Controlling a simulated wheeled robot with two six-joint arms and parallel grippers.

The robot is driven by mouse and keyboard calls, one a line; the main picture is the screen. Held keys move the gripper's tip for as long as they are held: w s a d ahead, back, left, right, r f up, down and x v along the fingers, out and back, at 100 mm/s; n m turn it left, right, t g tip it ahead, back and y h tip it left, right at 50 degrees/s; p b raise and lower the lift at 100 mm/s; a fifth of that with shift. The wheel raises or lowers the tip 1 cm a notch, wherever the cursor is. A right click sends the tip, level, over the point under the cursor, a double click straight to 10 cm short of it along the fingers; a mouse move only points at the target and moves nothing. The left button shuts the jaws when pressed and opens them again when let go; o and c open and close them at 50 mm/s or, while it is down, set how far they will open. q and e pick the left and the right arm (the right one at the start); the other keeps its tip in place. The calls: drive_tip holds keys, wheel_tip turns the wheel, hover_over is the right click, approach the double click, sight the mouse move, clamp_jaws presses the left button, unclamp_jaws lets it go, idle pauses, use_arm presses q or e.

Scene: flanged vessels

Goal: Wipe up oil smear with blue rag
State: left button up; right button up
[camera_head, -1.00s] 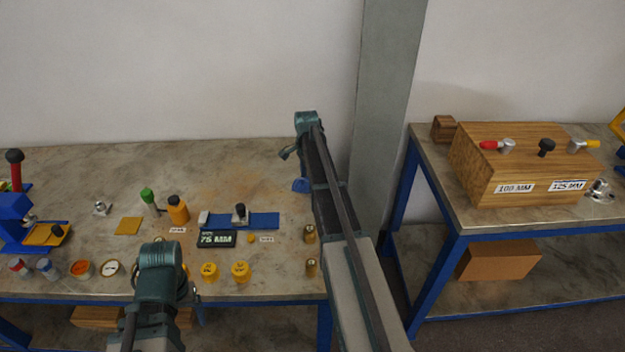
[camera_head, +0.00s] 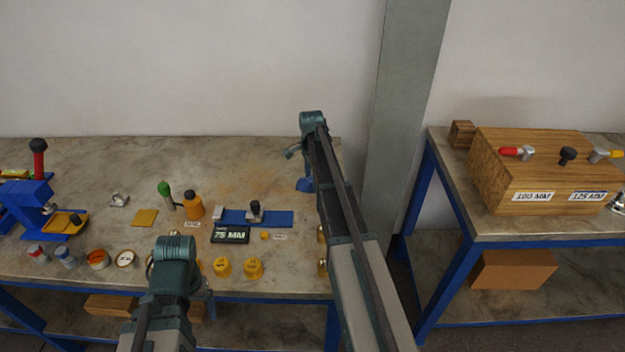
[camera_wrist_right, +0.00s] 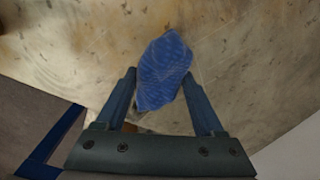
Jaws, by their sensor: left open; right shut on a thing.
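The blue rag (camera_head: 305,184) is at the right end of the left bench, partly behind my right arm in the head view. In the right wrist view the rag (camera_wrist_right: 163,72) is bunched between the fingers of my right gripper (camera_wrist_right: 162,88), which is shut on it. The bench top shows behind it; I cannot tell whether the rag touches it. My left gripper (camera_head: 178,278) is open at the bench's front edge, its fingertips mostly hidden. A faint brownish patch (camera_head: 235,185) tints the bench top behind the blue strip; I cannot tell if it is the oil smear.
An orange bottle (camera_head: 193,206), a green-topped tool (camera_head: 166,192), a blue strip (camera_head: 275,218), a 75 MM sign (camera_head: 230,235) and yellow pieces (camera_head: 253,268) stand mid-bench. A wooden box (camera_head: 540,175) stands on the right bench. The bench's rear is clear.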

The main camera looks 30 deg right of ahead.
drive_tip(key=shift+s+d, duration=0.1)
drive_tip(key=shift+s+d, duration=0.4)
drive_tip(key=shift+d, duration=0.35)
drive_tip(key=shift+s+d, duration=0.4)
drive_tip(key=shift+d, duration=0.35)
drive_tip(key=shift+s+d, duration=0.4)
drive_tip(key=shift+d, duration=0.4)
drive_tip(key=shift+s+d, duration=0.4)
drive_tip(key=shift+d, duration=0.35)
drive_tip(key=shift+d, duration=0.1)
drive_tip(key=shift+s+d, duration=0.4)
drive_tip(key=shift+d, duration=0.35)
drive_tip(key=shift+s+d, duration=0.4)
drive_tip(key=shift+d, duration=0.3)
drive_tip(key=shift+r, duration=0.1)
wheel_tip(320, 180, up, 6)
drive_tip(key=p, duration=0.6)
